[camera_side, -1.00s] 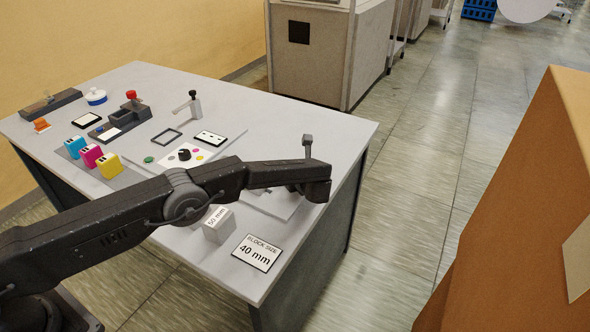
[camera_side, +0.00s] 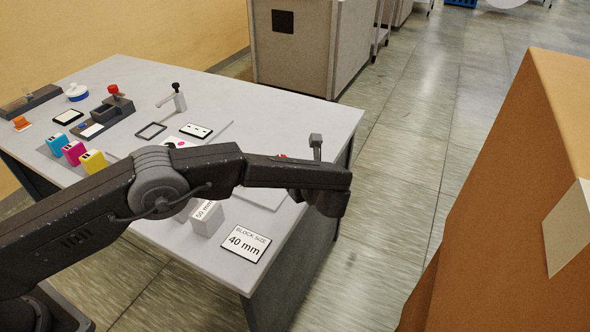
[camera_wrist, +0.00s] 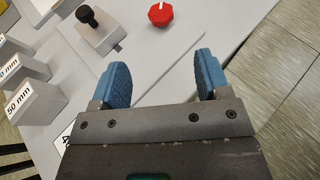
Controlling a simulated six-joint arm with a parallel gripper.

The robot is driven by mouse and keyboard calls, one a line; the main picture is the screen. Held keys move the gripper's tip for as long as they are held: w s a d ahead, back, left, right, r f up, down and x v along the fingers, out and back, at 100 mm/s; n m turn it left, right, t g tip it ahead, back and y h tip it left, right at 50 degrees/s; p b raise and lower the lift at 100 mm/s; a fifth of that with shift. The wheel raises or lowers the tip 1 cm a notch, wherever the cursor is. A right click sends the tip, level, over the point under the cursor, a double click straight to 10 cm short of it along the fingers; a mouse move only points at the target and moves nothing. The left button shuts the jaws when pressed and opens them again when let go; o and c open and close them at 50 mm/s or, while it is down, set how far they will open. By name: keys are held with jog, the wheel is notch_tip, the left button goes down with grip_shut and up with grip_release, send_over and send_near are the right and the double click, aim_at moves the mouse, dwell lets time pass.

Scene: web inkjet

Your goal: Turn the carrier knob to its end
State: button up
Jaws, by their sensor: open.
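A red, ridged knob (camera_wrist: 160,14) stands on a light grey plate at the top of the wrist view, with a white mark on its top. To its left is a grey block with a black knob (camera_wrist: 87,15) and a short rod at its side. Which of the two is the carrier knob I cannot tell. My gripper (camera_wrist: 162,66) is open and empty, its blue pads apart. The red knob lies beyond the fingertips, between their lines, and touches neither. In the side view a bit of red (camera_side: 281,156) shows behind my arm, which hides most of that area.
Grey size blocks, one marked 50 mm (camera_wrist: 30,102), stand at the left of the wrist view. A 40 mm card (camera_side: 246,243) lies near the table's front edge. Ink cartridges (camera_side: 74,152) and a red-topped fixture (camera_side: 114,90) stand farther left. Floor lies beyond the table's right edge.

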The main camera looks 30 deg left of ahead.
dwell(0.3)
jog(key=a+n+g+h, duration=0.1)
jog(key=a, duration=0.1)
jog(key=a+f+n+g, duration=0.1)
jog(key=a+g, duration=0.1)
jog(key=a+n+g+h, duration=0.1)
jog(key=a+n+g, duration=0.1)
jog(key=shift+w+a+f+h, duration=0.1)
jog(key=shift+a+f+h, duration=0.15)
jog(key=shift+f+h, duration=0.05)
jog(key=a+n+g+h, duration=0.2)
jog(key=a+n+h, duration=0.1)
jog(key=shift+w+r+g+h, duration=0.3)
jog(key=shift+r+g, duration=0.05)
jog(key=shift+g, duration=0.05)
jog(key=w+a+r+n+t+h, duration=0.1)
jog(key=w+a+r+n+h, duration=0.5)
jog(key=r+h, duration=0.25)
jog(key=x, duration=1.3)
jog(key=shift+s+a+f, duration=0.15)
jog(key=shift+s+a, duration=0.05)
